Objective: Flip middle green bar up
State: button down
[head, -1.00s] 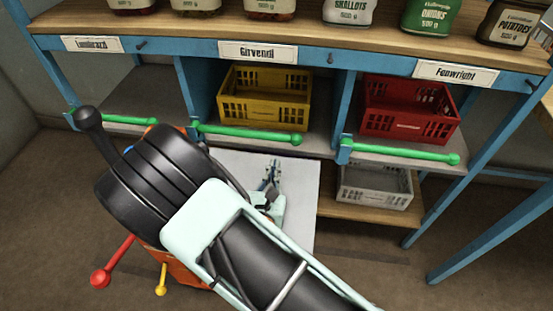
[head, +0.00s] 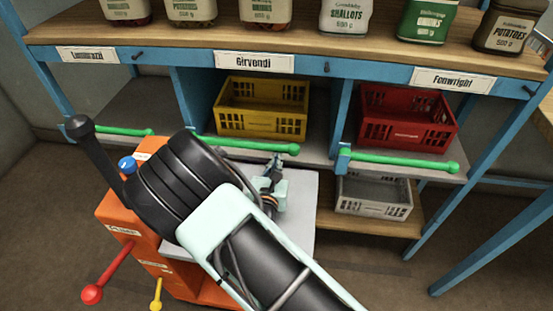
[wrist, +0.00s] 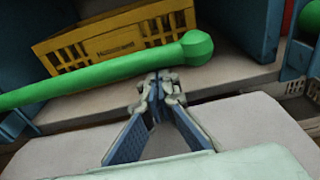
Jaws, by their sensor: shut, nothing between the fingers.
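The middle green bar (head: 250,146) lies roughly level across the front of the bay with the yellow crate. Its left end is at a blue post and its knobbed right end is free. In the wrist view the bar (wrist: 110,73) slants across the upper half, its knob at right. My gripper (head: 278,163) is shut and empty, just below the bar near its right part. In the wrist view my fingertips (wrist: 158,84) meet close to the bar's lower edge; I cannot tell whether they touch it.
The yellow crate (head: 261,108) stands behind the middle bar. A red crate (head: 407,119) stands behind the right green bar (head: 400,161), and a grey crate (head: 374,196) sits on the lower shelf. A left green bar (head: 112,131) is also level. Jars line the top shelf.

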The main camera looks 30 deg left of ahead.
jog(key=s+a+r+n+h+p, duration=0.1)
jog(key=a+r+n+p, duration=0.15)
jog(key=r+p, duration=0.6)
jog(key=a+r+n+p, duration=0.2)
jog(key=r+n+p, duration=0.2)
jog(key=r+p, duration=0.4)
jog(key=s+a+r+n+p, duration=0.1)
jog(key=a+r+n, duration=0.1)
jog(key=a+r, duration=0.1)
jog(key=s+a+r+n+t+p, duration=0.1)
jog(key=s+a+r+n+p, duration=0.1)
jog(key=a+r, duration=0.2)
jog(key=s+a+r+n+h+p, duration=0.1)
jog(key=a+r+n, duration=0.1)
jog(key=a+r, duration=0.2)
jog(key=shift+s+a+t+p, duration=0.2)
jog(key=shift+a+t+p, duration=0.1)
jog(key=shift+a, duration=0.25)
jog(key=shift+s+a+r, duration=0.15)
jog(key=shift+a, duration=0.35)
jog(key=shift+s, duration=0.1)
